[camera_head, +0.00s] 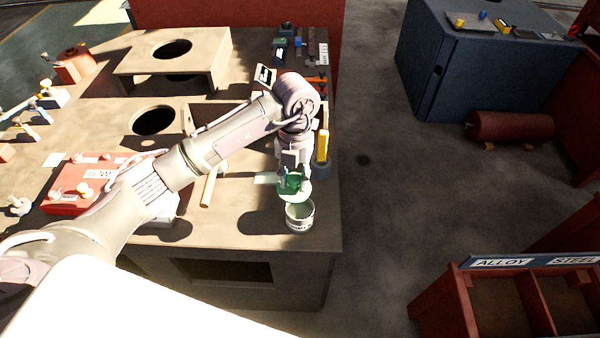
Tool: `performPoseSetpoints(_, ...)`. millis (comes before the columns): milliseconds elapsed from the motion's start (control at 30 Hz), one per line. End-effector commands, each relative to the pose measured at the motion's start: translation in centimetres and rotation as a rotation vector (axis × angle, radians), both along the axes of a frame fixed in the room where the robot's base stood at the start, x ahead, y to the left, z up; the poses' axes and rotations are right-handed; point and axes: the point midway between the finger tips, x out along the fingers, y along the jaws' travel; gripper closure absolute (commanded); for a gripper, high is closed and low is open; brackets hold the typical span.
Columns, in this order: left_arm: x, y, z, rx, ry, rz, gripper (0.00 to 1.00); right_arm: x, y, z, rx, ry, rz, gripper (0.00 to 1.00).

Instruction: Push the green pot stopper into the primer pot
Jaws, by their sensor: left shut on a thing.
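The primer pot (300,219) is a small pale can with a dark-lettered label, standing upright near the front right corner of the workbench. Its top is open and its inside looks greenish. My left gripper (293,184) points down just behind and above the pot. It is shut on the green pot stopper (292,187), which is partly hidden by the fingers. The stopper appears apart from the pot, a little above and behind its rim. My right gripper is not in view.
The workbench (240,215) has round holes and a raised stand (170,50). A red box (80,185) lies at left, and a blue and yellow item (322,150) stands behind the gripper. A bin marked ALLOY and STEEL (500,265) is at lower right.

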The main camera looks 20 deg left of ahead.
Motion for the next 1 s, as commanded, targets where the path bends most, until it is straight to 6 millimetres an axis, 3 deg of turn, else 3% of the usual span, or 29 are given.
performPoseSetpoints(100, 0.7, -0.3, -0.3, -0.001, 0.004, 0.411, 1.0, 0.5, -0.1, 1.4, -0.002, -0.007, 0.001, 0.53)
performPoseSetpoints(300, 1.6, -0.6, -1.5, 0.002, 0.003, 1.04, 1.0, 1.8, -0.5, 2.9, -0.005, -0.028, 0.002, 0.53)
performPoseSetpoints(500, 1.9, -0.8, -2.5, 0.003, -0.001, 1.436, 1.0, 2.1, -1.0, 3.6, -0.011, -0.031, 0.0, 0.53)
performPoseSetpoints(700, 2.1, -0.8, -2.9, 0.003, -0.003, 1.57, 1.0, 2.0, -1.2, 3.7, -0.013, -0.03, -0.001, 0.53)
performPoseSetpoints(1000, 2.1, -0.8, -2.9, 0.003, -0.003, 1.571, 1.0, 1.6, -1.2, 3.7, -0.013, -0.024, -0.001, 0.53)
